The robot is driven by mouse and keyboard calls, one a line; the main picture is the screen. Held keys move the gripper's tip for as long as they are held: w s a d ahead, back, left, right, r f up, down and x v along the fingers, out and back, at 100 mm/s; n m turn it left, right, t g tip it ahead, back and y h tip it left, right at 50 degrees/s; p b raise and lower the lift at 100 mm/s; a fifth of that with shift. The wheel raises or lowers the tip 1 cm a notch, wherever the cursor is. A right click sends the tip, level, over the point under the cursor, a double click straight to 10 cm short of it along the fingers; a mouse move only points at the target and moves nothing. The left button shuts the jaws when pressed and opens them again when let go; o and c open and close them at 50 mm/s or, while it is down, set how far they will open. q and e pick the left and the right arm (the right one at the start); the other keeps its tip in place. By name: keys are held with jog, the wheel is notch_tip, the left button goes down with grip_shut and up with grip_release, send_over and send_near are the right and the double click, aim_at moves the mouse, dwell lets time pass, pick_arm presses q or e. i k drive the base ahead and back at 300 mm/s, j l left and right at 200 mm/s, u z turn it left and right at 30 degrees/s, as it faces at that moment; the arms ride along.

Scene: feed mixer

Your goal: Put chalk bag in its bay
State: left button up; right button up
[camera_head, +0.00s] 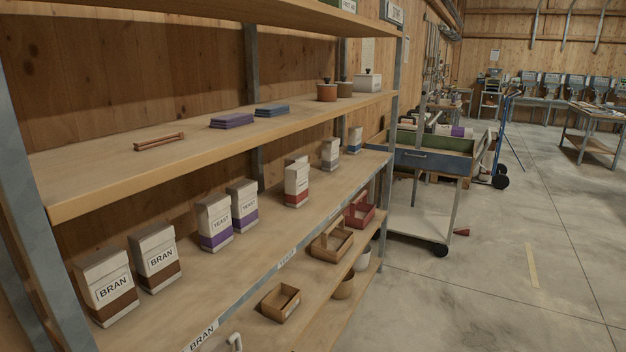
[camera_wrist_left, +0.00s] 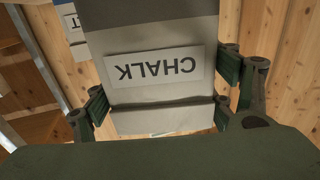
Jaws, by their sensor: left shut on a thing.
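The chalk bag (camera_wrist_left: 150,120) is pale with a grey band and a CHALK label that reads upside down in the left wrist view. My left gripper (camera_wrist_left: 162,92) is shut on it, with dark green finger pads on both sides. My left gripper does not show in the head view. On the middle shelf (camera_head: 262,238) stand bran bags (camera_head: 106,284), yeast bags (camera_head: 214,221), a red-banded bag (camera_head: 297,184), a grey-toned bag (camera_head: 330,154) and a blue-banded bag (camera_head: 354,140). Their farther labels are too small to read. My right gripper is out of view.
The upper shelf (camera_head: 90,175) holds a wooden rack, purple and blue stacks and pots. The lower shelf carries wooden boxes (camera_head: 281,302) and a red caddy (camera_head: 359,209). A cart (camera_head: 430,162) stands beyond the shelf end. Floor (camera_head: 500,270) to the right is mostly clear.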

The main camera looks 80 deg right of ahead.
aim_at(335, 175)
jog(key=k+l+z, duration=0.1)
jog(key=l+z, duration=0.7)
jog(key=i+l+z, duration=0.1)
jog(key=l+z, duration=0.3)
jog(key=l, duration=0.15)
jog(key=i+l+z, duration=0.1)
jog(key=l, duration=0.35)
jog(key=i+l, duration=0.1)
jog(key=l, duration=0.35)
jog(key=i+l+z, duration=0.15)
jog(key=l, duration=0.7)
jog(key=i+l+z, duration=0.15)
jog(key=l, duration=0.25)
